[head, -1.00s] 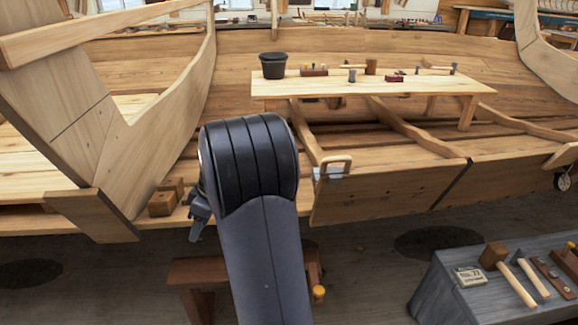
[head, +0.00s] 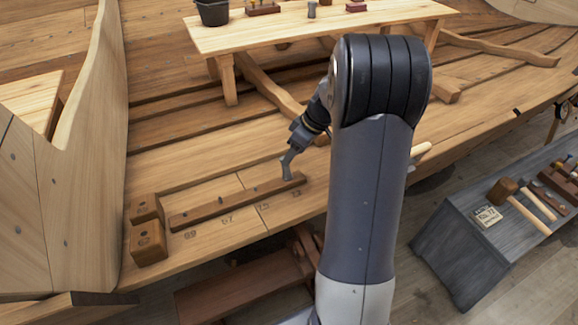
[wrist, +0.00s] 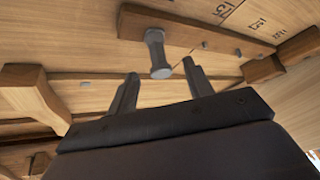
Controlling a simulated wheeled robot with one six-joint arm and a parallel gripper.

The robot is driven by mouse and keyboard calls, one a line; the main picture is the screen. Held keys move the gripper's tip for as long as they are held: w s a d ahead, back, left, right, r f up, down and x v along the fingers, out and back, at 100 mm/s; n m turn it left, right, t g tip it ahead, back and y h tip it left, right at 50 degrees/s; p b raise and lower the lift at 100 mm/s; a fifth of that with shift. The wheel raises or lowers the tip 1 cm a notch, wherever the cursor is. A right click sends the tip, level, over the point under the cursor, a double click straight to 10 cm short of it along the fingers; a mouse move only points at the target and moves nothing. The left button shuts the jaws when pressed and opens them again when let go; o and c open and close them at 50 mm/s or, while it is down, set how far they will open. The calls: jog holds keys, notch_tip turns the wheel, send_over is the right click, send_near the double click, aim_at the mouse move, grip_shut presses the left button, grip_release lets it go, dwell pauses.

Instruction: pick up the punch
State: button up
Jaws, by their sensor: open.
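The grey metal punch (wrist: 155,52) stands up from one end of a dark wooden strip in the wrist view, its flared head towards the camera. In the head view I cannot make it out clearly from my gripper. My gripper (head: 288,172) is over the right end of the wooden strip (head: 225,203), pointing down. In the wrist view my gripper (wrist: 160,70) is open, one finger on each side of the punch's head. I see gaps between the fingers and the punch.
Two wooden blocks (head: 149,241) stand left of the strip. Several small grey studs stick up along it. A raised bench (head: 290,36) with a black bucket (head: 213,12) is behind. A grey stand (head: 470,240) with mallets is at the right.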

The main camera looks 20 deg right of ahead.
jog(key=x, duration=0.6)
jog(key=shift+f, duration=0.35)
jog(key=shift+s, duration=0.1)
jog(key=shift+d, duration=0.1)
grip_shut()
